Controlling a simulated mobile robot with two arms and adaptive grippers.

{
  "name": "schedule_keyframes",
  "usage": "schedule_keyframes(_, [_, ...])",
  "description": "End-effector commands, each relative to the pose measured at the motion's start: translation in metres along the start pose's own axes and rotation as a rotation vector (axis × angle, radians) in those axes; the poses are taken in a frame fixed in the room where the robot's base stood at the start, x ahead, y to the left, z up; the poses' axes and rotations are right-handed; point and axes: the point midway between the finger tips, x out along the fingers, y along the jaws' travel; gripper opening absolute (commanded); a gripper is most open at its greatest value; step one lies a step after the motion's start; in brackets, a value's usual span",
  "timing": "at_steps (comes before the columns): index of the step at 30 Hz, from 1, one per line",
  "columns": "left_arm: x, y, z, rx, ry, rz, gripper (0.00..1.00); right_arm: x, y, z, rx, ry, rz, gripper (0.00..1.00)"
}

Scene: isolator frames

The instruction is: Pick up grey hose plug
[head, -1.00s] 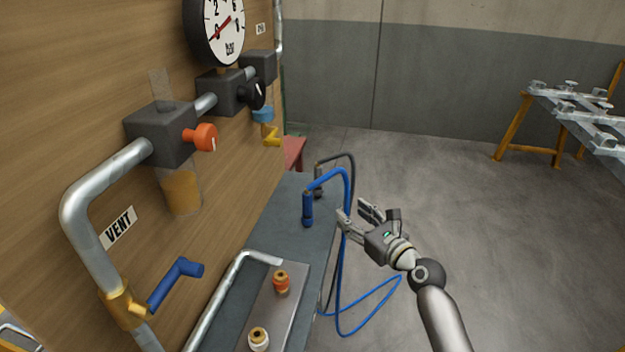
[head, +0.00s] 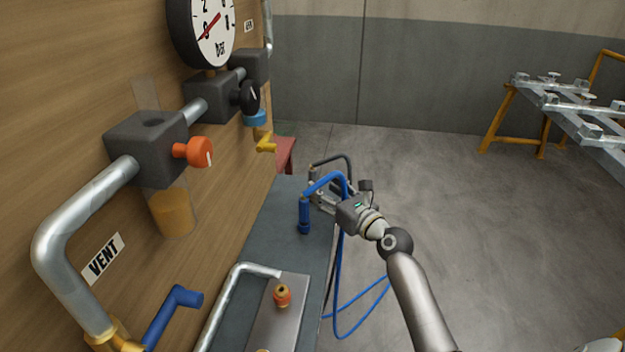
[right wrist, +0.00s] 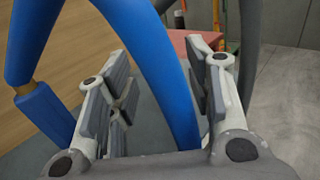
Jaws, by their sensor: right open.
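The grey hose plug (head: 312,174) stands on the far part of the grey bench, under the end of the dark grey hose (head: 334,158). My gripper and the blue hose partly hide it in the head view. My right gripper (head: 321,192) is open beside it, behind the blue hose plug (head: 304,214). In the right wrist view, the two fingers (right wrist: 160,75) are spread with the blue hose (right wrist: 158,65) crossing the gap. The grey hose (right wrist: 249,45) shows right of the fingers. The grey plug cannot be made out there.
The blue plug and its looping hose (head: 327,180) are very close to my right gripper. A wooden panel (head: 60,120) with pipes, valves and a gauge (head: 212,32) rises at the left. Open floor (head: 480,230) lies right of the bench (head: 263,232).

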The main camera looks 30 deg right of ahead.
Motion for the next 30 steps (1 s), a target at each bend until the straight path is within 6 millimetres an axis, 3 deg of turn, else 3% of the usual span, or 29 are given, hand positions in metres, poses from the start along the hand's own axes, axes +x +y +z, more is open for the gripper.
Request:
schedule_keyframes(5, [0.001, 0.001, 0.004, 0.001, -0.007, 0.001, 0.40, 0.010, 0.000, 0.000, -0.002, 0.000, -0.001, 0.47])
schedule_keyframes(15, [0.004, 0.001, -0.002, 0.003, 0.003, 0.001, 0.40, 0.052, 0.000, -0.001, -0.002, 0.000, 0.000, 0.47])
schedule_keyframes(25, [0.004, 0.002, -0.007, 0.003, 0.011, 0.002, 0.40, 0.059, 0.000, -0.001, -0.002, 0.001, -0.001, 0.47])
schedule_keyframes(30, [0.004, 0.002, -0.007, 0.002, 0.010, 0.003, 0.40, 0.059, 0.000, -0.001, -0.002, 0.001, -0.001, 0.28])
